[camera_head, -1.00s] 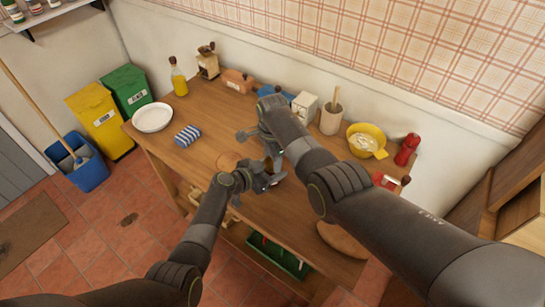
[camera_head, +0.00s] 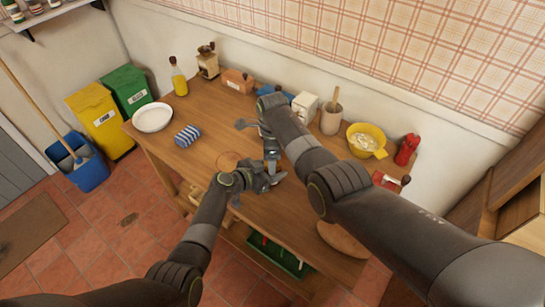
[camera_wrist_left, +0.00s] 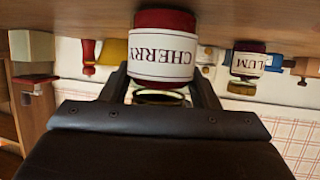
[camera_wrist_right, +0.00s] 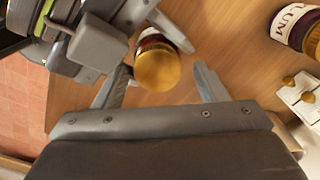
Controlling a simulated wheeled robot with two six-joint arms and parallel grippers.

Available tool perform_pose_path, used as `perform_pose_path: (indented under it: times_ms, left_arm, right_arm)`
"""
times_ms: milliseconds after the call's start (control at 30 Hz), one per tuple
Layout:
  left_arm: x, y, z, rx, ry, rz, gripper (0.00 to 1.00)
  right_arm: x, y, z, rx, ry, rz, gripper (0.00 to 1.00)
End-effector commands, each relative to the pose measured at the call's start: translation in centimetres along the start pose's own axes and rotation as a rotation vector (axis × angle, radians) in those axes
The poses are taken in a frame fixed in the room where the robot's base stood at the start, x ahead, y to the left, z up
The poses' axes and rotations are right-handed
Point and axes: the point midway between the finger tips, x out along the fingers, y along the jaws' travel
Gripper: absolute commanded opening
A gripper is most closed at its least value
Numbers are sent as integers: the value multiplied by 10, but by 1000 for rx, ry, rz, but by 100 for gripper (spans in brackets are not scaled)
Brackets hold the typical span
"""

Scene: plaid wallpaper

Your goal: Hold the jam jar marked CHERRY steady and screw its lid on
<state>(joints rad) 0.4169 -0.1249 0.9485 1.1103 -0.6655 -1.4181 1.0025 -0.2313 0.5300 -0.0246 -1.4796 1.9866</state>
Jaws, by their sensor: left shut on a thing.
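The CHERRY jar (camera_wrist_left: 163,48) has dark red contents and a white label. It stands on the wooden table, upside down in the left wrist view. My left gripper (camera_head: 266,180) is shut on it, a finger on each side. A gold lid (camera_wrist_right: 158,69) sits at the jar's top; how tightly it is seated cannot be told. My right gripper (camera_wrist_right: 163,78) is above the lid, its fingers open either side with a gap on the right. In the head view my right gripper (camera_head: 257,130) and arm largely hide the jar.
A PLUM jar (camera_wrist_right: 296,27) stands on the table nearby. A yellow bowl (camera_head: 367,140), red pepper mill (camera_head: 407,149) and utensil crock (camera_head: 331,119) line the back. A striped cloth (camera_head: 187,135) and white plate (camera_head: 152,117) lie left. The table's left part is mostly clear.

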Motion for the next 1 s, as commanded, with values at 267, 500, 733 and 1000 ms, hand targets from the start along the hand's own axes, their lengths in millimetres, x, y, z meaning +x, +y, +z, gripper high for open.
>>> perform_pose_path:
  times_ms: [267,500,733,1000]
  left_arm:
    - [0,0,0,-1,0,-1,0]
    - [0,0,0,-1,0,-1,0]
    - [0,0,0,-1,1,-1,0]
    - [0,0,0,-1,1,-1,0]
  right_arm:
    - [-9,3,1,-1,-1,9,69]
    - [-39,2,0,-1,0,8,69]
    - [-42,2,0,-1,1,9,69]
    - [-43,2,0,-52,0,8,66]
